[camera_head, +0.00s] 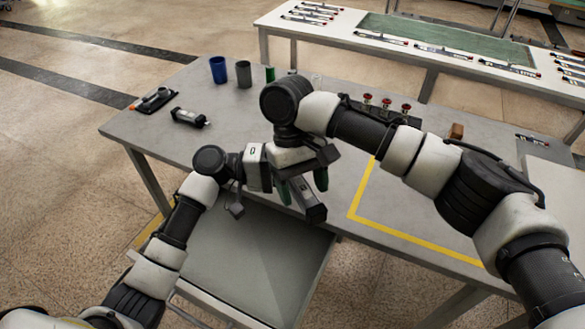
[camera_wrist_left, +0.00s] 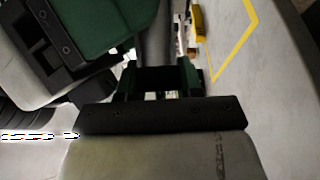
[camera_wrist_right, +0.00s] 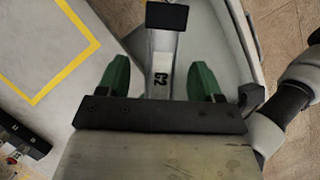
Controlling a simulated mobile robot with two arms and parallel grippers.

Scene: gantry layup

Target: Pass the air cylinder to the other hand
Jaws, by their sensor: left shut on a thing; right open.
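The air cylinder (camera_head: 312,207) is a grey bar with black ends, held out near the table's front edge. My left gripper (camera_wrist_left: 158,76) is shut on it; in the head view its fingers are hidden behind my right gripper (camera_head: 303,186). In the right wrist view the cylinder (camera_wrist_right: 163,53), marked "C2", lies between the two green fingers of my right gripper (camera_wrist_right: 161,78). Those fingers are open, one on each side, with gaps showing. In the left wrist view a green finger of my right gripper stands close at the upper left.
The grey table (camera_head: 235,118) carries a blue cup (camera_head: 218,70), a dark grey cup (camera_head: 243,74), a black cylindrical part (camera_head: 189,117) and a block with red knobs (camera_head: 385,110). Yellow tape (camera_head: 400,237) marks its right part. A grey flat surface (camera_head: 250,255) lies below its front edge.

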